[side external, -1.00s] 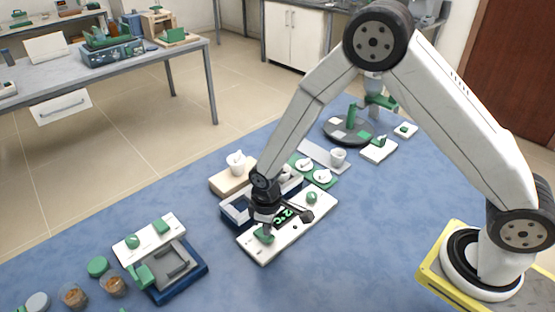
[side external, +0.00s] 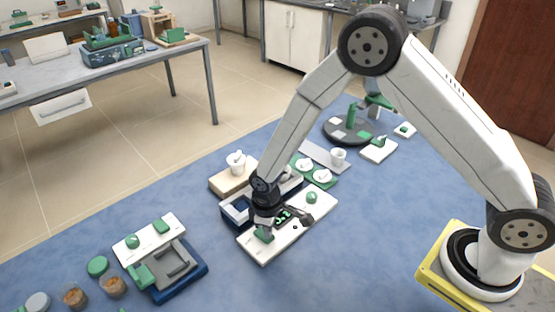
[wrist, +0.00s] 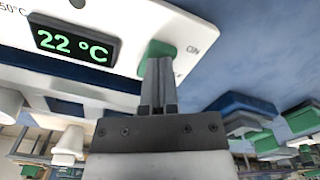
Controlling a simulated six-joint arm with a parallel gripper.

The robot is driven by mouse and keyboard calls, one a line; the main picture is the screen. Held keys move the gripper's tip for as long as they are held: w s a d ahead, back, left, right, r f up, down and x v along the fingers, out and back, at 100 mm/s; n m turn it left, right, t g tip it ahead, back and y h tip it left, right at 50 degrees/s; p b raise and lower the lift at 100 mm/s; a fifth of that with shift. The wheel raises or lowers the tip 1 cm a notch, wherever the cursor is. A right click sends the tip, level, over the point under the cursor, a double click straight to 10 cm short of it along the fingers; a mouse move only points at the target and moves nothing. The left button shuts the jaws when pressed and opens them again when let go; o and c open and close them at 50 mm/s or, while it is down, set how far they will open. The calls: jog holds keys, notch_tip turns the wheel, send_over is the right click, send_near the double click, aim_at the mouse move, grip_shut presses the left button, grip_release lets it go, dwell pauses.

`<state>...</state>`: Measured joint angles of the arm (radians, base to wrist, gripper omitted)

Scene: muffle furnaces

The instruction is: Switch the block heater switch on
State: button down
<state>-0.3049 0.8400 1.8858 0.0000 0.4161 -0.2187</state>
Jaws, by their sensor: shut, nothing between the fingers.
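The block heater's white front panel (side external: 262,251) lies on the blue table, with a dark display (wrist: 75,45) that reads 22 °C in green in the wrist view. The green switch (wrist: 157,50) sits beside the display, near an "ON" mark; it also shows in the side view (side external: 264,236). A green knob (side external: 312,197) is at the panel's other end. My gripper (wrist: 158,108) is shut and empty, its fingertips at the green switch and partly covering it. Whether they touch it is hard to tell.
The blue and white heater body (side external: 238,210) stands behind the panel. A wooden block with a white cup (side external: 237,165) is behind it. Another device with a blue base (side external: 182,290) stands at the left. The table in front of the panel is clear.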

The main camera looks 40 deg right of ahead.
jog(key=shift+f, duration=0.45)
dwell(0.4)
jog(key=shift+r, duration=3.5)
jog(key=shift+d+r, duration=0.1)
jog(key=shift+d+r, duration=0.15)
jog(key=shift+r, duration=0.05)
jog(key=s+d+r+m+t, duration=0.2)
jog(key=s+d+r+m, duration=0.4)
jog(key=s+d+r, duration=0.3)
jog(key=shift+s+d+r+t, duration=0.25)
jog(key=shift+s+d+t, duration=0.05)
jog(key=shift+s+d, duration=1.2)
